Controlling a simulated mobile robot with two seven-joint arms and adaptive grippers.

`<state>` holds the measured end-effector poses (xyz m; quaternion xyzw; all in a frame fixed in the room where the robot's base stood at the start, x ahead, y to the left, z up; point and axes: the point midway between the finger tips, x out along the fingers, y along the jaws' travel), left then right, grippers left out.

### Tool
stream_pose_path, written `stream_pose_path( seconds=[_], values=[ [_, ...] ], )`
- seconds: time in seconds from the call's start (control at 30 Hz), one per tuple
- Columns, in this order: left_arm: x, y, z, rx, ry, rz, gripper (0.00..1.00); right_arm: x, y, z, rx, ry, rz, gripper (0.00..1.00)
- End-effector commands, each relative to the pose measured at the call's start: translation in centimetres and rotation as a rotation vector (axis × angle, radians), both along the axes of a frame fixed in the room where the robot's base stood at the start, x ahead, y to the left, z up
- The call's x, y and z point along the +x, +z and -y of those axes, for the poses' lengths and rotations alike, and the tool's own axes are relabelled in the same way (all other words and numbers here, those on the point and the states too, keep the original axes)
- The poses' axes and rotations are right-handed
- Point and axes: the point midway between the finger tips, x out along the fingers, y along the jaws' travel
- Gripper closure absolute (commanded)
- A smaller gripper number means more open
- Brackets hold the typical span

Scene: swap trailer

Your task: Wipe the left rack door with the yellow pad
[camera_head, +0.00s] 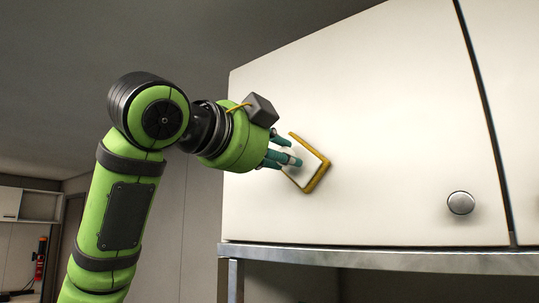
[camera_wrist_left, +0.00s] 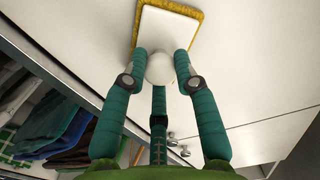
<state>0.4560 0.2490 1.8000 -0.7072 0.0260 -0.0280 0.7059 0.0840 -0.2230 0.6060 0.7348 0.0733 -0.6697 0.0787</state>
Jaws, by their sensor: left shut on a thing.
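The left rack door (camera_head: 390,100) is a plain white panel with a round metal knob (camera_head: 460,203) near its lower right corner. The yellow pad (camera_head: 318,178) has a white back and lies against the door's left part, seemingly touching it. It also shows in the left wrist view (camera_wrist_left: 197,15), with a round white grip (camera_wrist_left: 160,68) on its back. My left gripper (camera_head: 288,158) has its teal fingers closed around that grip; the fingers also show in the left wrist view (camera_wrist_left: 164,78). My right gripper is not in view.
A metal frame rail (camera_head: 380,260) runs under the door. A second white door (camera_head: 512,90) is at the right edge. Folded dark cloths (camera_wrist_left: 55,130) show at the lower left of the left wrist view. A red extinguisher (camera_head: 40,262) hangs far left.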

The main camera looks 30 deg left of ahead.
Motion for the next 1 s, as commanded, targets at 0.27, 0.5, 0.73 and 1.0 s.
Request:
stream_pose_path(
  seconds=[0.27,0.5,0.73,1.0],
  values=[
    [-0.2,0.0,1.7,0.002,-0.002,-0.001,0.97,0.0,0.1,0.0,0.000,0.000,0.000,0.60],
    [-0.3,0.0,3.2,0.004,-0.003,0.000,0.97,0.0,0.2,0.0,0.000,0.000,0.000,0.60],
    [-0.4,0.0,5.0,0.002,-0.002,0.000,0.97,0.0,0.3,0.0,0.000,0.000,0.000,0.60],
    [-0.5,0.0,6.1,0.004,-0.003,0.000,0.97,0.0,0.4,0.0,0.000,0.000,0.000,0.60]
  ],
)
